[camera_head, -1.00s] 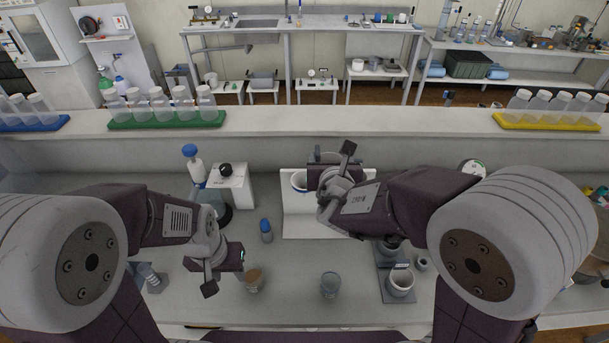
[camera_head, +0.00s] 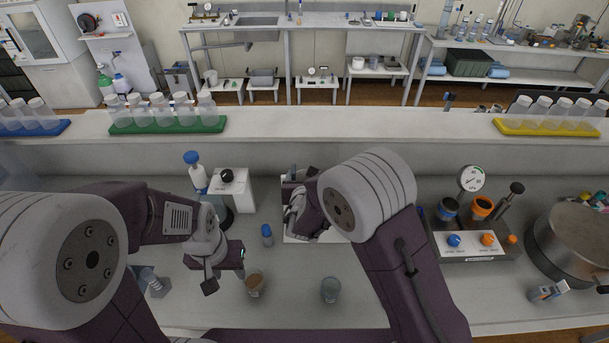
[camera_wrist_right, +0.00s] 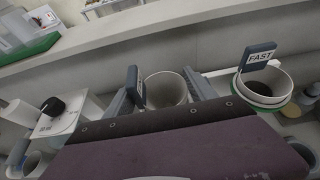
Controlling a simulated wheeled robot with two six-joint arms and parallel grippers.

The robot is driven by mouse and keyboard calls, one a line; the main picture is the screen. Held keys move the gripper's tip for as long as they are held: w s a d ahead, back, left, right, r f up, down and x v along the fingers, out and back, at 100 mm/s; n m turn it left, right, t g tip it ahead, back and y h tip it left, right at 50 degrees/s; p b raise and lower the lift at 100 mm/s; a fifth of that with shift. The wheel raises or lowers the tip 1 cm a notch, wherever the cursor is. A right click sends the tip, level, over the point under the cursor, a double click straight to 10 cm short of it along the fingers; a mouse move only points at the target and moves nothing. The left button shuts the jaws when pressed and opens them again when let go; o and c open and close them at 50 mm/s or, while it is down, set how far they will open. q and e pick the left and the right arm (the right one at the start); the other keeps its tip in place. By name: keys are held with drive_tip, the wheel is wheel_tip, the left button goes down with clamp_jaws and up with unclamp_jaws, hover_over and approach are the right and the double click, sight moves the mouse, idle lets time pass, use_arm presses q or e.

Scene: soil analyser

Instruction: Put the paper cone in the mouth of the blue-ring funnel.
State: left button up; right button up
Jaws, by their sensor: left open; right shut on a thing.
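The blue-ring funnel (camera_head: 448,208) stands upright on a grey stand at the right of the bench, beside the orange-ring funnel (camera_head: 481,207). My right gripper (camera_head: 293,194) is well to the left of it, over the white rack (camera_head: 297,238), and is partly hidden by my own arm. In the right wrist view, a pale round-mouthed paper cone (camera_wrist_right: 166,88) sits between its fingers, which are shut on it. A dark tag stands beside the cone; I cannot tell if the cone is clear of its holder. My left gripper (camera_head: 226,268) is open and empty above the bench.
A holder tagged FAST (camera_wrist_right: 262,88) stands close to the right gripper. A blue-capped bottle (camera_head: 267,235), a soil cup (camera_head: 255,284) and a clear cup (camera_head: 330,290) stand on the bench. A large metal pot (camera_head: 572,240) is at far right. A raised ledge (camera_head: 350,122) runs behind.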

drive_tip(key=shift+s+f+b, duration=0.1)
drive_tip(key=shift+s+b, duration=0.05)
drive_tip(key=shift+b, duration=0.15)
drive_tip(key=shift+f+b, duration=0.35)
drive_tip(key=shift+b, duration=0.05)
drive_tip(key=shift+f, duration=0.15)
drive_tip(key=o, duration=1.4)
